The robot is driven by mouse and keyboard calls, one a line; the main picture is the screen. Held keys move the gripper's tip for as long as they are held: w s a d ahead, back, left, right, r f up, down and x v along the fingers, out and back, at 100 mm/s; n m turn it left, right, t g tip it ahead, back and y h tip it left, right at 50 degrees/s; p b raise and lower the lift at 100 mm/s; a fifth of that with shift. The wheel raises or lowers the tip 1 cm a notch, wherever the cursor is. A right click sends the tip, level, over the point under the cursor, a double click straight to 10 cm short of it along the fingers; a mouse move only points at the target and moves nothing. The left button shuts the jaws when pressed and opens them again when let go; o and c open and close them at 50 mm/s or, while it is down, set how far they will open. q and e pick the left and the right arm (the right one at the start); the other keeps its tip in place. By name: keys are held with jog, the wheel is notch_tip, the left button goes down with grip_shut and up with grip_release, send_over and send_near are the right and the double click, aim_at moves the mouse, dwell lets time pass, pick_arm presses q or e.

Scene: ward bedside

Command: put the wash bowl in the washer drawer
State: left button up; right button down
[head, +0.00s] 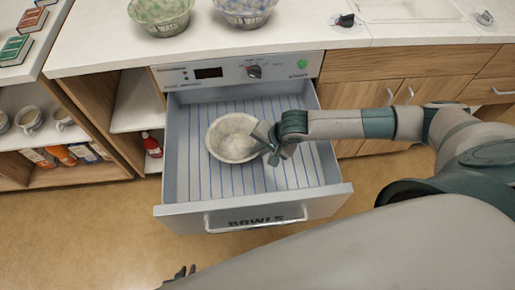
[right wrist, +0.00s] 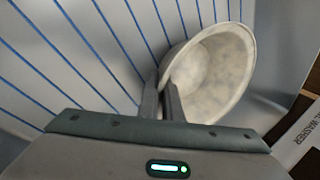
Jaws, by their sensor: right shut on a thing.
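The wash bowl (head: 232,138) is a round, speckled off-white bowl. It is inside the open washer drawer (head: 190,210), left of its middle, over the blue-striped floor. My right gripper (head: 268,140) is shut on the bowl's right rim. In the right wrist view, its fingers (right wrist: 162,98) pinch the rim of the bowl (right wrist: 222,70). I cannot tell whether the bowl touches the drawer floor. The drawer front has a handle and the word BOWLS. My left gripper (head: 184,272) barely shows at the bottom edge; its opening is unclear.
A green-patterned bowl (head: 160,14) and a blue-patterned bowl (head: 245,10) stand on the white counter (head: 110,45) above. The washer panel (head: 240,71) has a knob and a green light. Left shelves hold cups, bottles and books. Tan floor is clear at lower left.

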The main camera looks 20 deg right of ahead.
pick_arm(q)
jog(key=shift+w, duration=0.2)
pick_arm(e)
jog(key=c, duration=2.3)
grip_release()
jog(key=o, duration=0.4)
pick_arm(q)
jog(key=shift+w+r, duration=0.1)
jog(key=shift+r, duration=0.05)
pick_arm(e)
jog(key=shift+r, duration=0.1)
